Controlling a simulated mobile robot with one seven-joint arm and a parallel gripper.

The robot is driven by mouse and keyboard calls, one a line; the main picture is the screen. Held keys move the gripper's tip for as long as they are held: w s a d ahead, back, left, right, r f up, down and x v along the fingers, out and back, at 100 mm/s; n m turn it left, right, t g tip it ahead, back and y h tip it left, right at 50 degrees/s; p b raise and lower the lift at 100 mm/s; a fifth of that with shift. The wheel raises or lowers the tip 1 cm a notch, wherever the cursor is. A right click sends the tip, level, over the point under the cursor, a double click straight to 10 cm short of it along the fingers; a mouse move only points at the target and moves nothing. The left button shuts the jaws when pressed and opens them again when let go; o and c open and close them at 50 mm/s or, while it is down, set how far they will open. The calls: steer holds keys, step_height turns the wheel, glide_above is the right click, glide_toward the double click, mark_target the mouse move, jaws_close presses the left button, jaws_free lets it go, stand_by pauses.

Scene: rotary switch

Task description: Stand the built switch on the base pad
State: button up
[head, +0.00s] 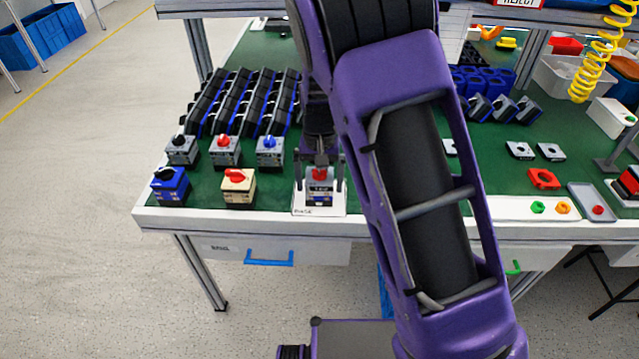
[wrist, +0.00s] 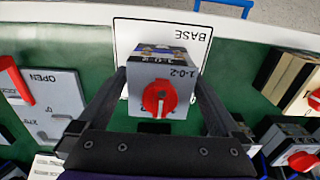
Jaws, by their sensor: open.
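The built switch (head: 320,188), a grey block with a red knob on top, stands upright on the white base pad (head: 301,207). In the wrist view the switch (wrist: 176,72) shows its knob and a "1-0-2" label, with the pad (wrist: 125,40) marked BASE under and beyond it. My gripper (head: 320,172) points down over the switch. In the wrist view the fingers of my gripper (wrist: 160,85) are apart, one on each side of the switch. Whether either finger touches it I cannot tell. The switch's underside is hidden.
A blue switch (head: 171,187) and a beige switch (head: 238,188) stand left of the pad. Grey switches (head: 226,150) stand behind them, before racks of dark parts (head: 240,100). Bare green table lies between.

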step_height(320, 180, up, 11)
steer(key=shift+r+p, duration=0.15)
steer(key=shift+p, duration=0.7)
